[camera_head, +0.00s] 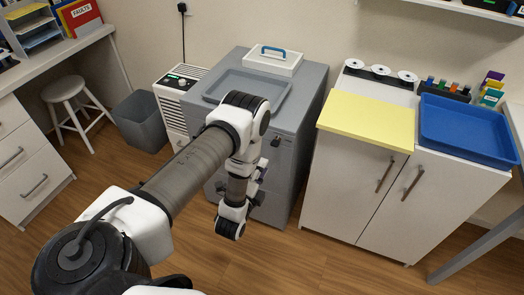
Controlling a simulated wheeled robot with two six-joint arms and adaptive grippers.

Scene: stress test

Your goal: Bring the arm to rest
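My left arm comes in from the lower left, reaches forward over the floor and bends down at its elbow (245,112). My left gripper (240,192) is at the low end of the arm, in front of the grey cabinet (290,135). Small dark parts show on both sides of the white wrist. The wrist hides most of the gripper, so its opening and anything between its fingers cannot be made out. My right gripper is not in view.
A grey tray (270,97) and a white box with a blue handle (272,62) top the grey cabinet. A white cupboard (340,190) bears a yellow board (368,120) and blue tray (468,128). A bin (140,122) and stool (64,90) stand left. Front floor is clear.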

